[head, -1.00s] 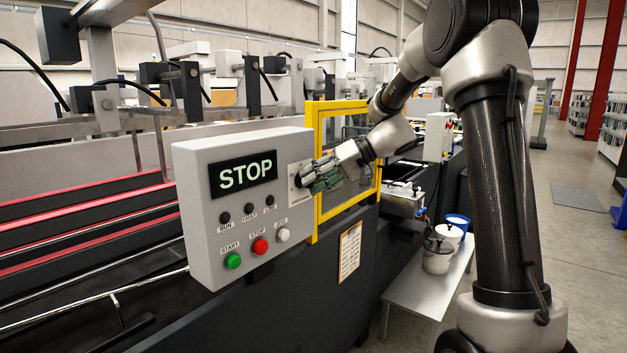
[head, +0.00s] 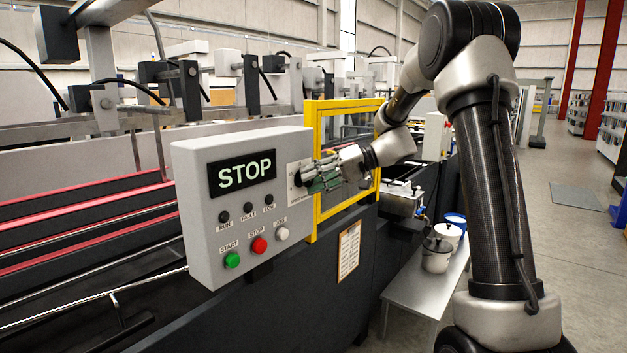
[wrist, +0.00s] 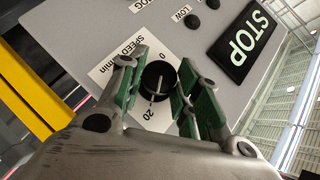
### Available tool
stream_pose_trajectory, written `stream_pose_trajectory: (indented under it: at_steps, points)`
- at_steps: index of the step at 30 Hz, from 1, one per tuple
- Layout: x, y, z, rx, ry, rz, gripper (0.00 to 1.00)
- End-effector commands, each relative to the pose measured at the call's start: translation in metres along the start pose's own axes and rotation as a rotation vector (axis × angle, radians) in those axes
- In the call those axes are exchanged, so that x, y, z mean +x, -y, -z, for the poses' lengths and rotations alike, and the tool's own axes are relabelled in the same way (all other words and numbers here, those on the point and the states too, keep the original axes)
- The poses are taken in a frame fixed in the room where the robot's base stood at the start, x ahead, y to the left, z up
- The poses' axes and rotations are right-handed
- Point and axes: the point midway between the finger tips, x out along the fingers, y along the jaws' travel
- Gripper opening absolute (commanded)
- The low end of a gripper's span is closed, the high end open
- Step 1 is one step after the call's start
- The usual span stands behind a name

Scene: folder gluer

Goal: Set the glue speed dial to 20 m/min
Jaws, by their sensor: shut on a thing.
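The glue speed dial is a round black knob (wrist: 158,80) on a white plate marked "SPEED m/min", with a "0" and a "20". A white pointer line on the knob appears to point toward the "20" mark. My gripper (wrist: 160,78) has its green-padded fingers on either side of the knob, shut on it. In the head view my gripper (head: 308,178) reaches the plate on the right part of the grey control box (head: 190,245), and its fingers partly hide the dial.
The box carries a lit STOP display (head: 243,174), indicator lamps, a green START button (head: 232,260), a red STOP button (head: 260,245) and a white button (head: 282,234). A yellow guard frame (head: 313,170) stands close beside my gripper. Buckets stand on a low table (head: 425,292).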

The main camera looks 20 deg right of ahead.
Motion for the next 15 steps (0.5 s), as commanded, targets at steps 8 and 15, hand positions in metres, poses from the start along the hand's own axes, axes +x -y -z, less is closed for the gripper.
stream_pose_trajectory:
  at_steps: [8, 15]
  points:
    - [-0.0001, -0.0003, -0.0003, 0.0, 0.001, -0.001, 0.53]
    - [-0.0028, -0.0003, 0.0, 0.0, 0.0, -0.001, 0.53]
